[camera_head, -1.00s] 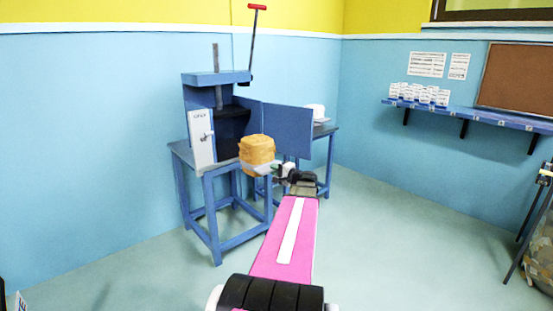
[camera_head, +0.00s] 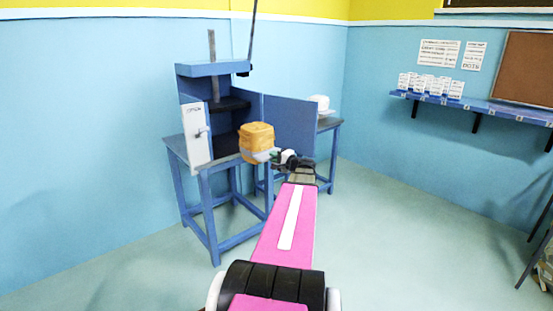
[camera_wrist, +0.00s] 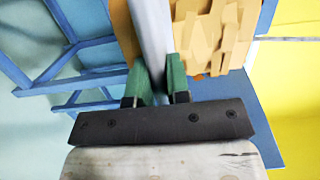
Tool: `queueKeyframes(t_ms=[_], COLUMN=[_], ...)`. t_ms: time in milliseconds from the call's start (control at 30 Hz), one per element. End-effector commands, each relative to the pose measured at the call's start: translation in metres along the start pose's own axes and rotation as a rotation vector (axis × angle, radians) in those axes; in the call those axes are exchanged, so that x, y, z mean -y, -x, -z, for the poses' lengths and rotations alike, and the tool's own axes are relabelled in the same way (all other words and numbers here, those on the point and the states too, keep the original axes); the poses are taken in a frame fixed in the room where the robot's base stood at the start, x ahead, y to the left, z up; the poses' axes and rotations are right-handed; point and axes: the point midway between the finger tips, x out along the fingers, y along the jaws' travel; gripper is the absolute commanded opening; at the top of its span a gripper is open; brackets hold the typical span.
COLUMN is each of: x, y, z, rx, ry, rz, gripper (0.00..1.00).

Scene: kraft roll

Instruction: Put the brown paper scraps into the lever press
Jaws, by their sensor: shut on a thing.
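A bundle of brown paper scraps (camera_head: 257,138) sits on a pale grey holder (camera_head: 262,156) in front of the lever press. My gripper (camera_head: 280,157) is shut on this grey holder. In the wrist view the green fingertips (camera_wrist: 160,80) pinch its grey edge (camera_wrist: 152,35), with the layered paper scraps (camera_wrist: 215,40) beyond, on both sides of it. The blue lever press (camera_head: 215,70) stands on a blue table, its door (camera_head: 288,123) swung open to the right. Its dark chamber is partly hidden by the scraps. The holder's underside is hidden.
A white panel (camera_head: 196,135) with a handle is on the press's left front. A second blue table (camera_head: 330,127) with a white object (camera_head: 320,103) stands behind the door. A wall shelf (camera_head: 480,106) holds several small white boxes.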

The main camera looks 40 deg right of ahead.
Motion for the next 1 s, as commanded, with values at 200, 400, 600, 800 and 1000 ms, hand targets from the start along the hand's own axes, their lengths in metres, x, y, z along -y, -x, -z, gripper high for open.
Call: queueKeyframes(t_ms=[200,400,600,800,1000], x=[-0.001,-0.002,-0.003,-0.004,-0.005], y=[-0.015,-0.029,-0.042,-0.056,-0.069], z=[0.004,0.005,0.008,0.01,0.012], rx=[0.001,0.001,0.001,0.001,0.001], ry=[0.0,0.0,0.0,0.0,0.0], rz=[0.001,0.001,0.001,0.001,0.001], gripper=[0.0,0.0,0.0,0.0,0.0])
